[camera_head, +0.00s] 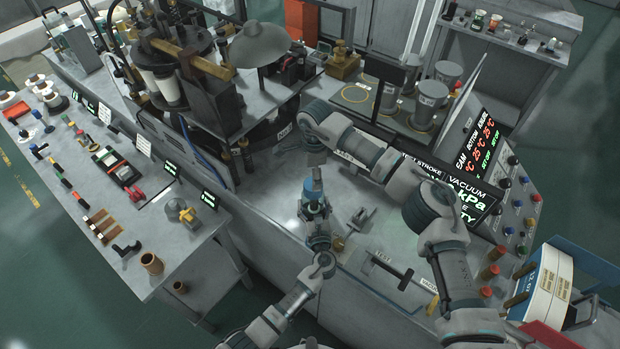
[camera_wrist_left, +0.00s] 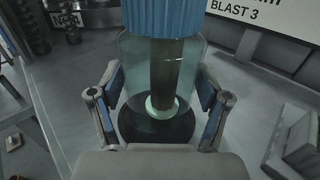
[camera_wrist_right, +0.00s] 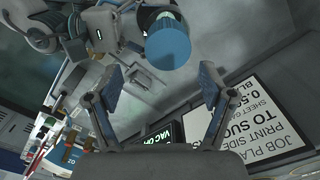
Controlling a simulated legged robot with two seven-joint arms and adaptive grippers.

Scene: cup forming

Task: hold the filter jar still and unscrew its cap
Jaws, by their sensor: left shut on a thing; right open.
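The filter jar (camera_wrist_left: 160,85) is a clear jar with a dark base, and it shows close up in the left wrist view. Its ribbed blue cap (camera_wrist_left: 165,18) is on top; the cap also shows in the head view (camera_head: 312,184) and in the right wrist view (camera_wrist_right: 168,50). My left gripper (camera_wrist_left: 160,104) is shut on the jar's clear body, one finger at each side, below the cap. My right gripper (camera_wrist_right: 162,82) is open and empty. In the right wrist view the cap lies past its fingertips, apart from them. In the head view the right gripper (camera_head: 315,158) is just above the cap.
A machine with a round hood (camera_head: 260,45) stands behind to the left. A control panel with lit readouts (camera_head: 475,185) is at the right. A side table (camera_head: 130,220) with tools is at the left.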

